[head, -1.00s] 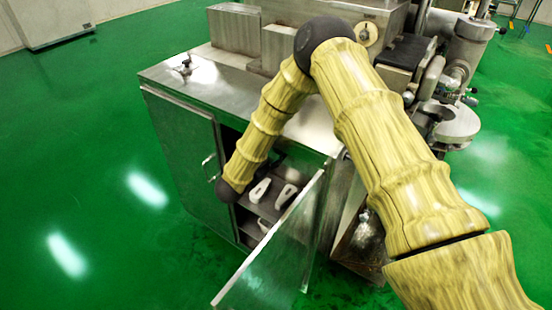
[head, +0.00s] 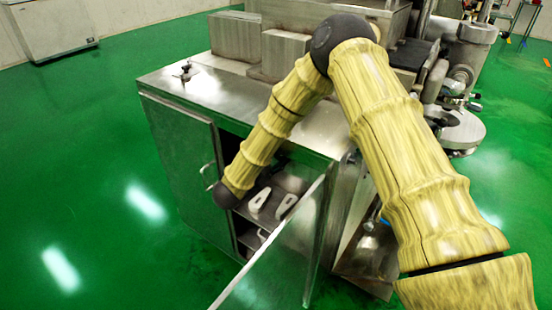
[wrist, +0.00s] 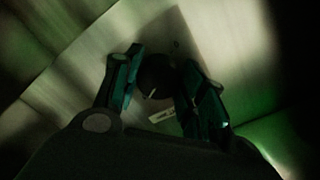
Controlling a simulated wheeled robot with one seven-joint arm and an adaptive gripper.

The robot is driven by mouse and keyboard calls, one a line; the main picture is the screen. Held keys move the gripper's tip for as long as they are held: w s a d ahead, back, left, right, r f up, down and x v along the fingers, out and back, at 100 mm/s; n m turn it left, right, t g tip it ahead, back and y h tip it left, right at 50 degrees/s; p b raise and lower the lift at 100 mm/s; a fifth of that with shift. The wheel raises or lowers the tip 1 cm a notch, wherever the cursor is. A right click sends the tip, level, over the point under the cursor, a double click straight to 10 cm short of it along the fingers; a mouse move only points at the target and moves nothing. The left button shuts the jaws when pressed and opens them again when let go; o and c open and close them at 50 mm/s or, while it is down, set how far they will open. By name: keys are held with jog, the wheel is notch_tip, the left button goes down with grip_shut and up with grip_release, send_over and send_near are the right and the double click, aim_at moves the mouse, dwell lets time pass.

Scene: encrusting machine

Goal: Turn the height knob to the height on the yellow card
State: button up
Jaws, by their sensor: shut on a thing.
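A dark round knob (wrist: 157,84) with a thin pale pointer line sits between the fingers of my gripper (wrist: 158,68) in the wrist view. The fingers are shut on it, one at each side. A small pale label (wrist: 162,116) shows on the metal panel just below the knob; its writing is too dim to read. In the head view my arm reaches down to the open cabinet, and my gripper and the knob are hidden there. I cannot make out a yellow card in either view now.
The steel cabinet (head: 170,85) has an open door (head: 275,262) standing out toward me, close to my wrist. Pale handled things (head: 259,200) lie on the inner shelf. The green floor (head: 75,150) to the left is clear.

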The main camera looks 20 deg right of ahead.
jog(key=o, duration=1)
jog(key=shift+o, duration=0.2)
jog(key=v, duration=1.2)
jog(key=shift+f, duration=0.1)
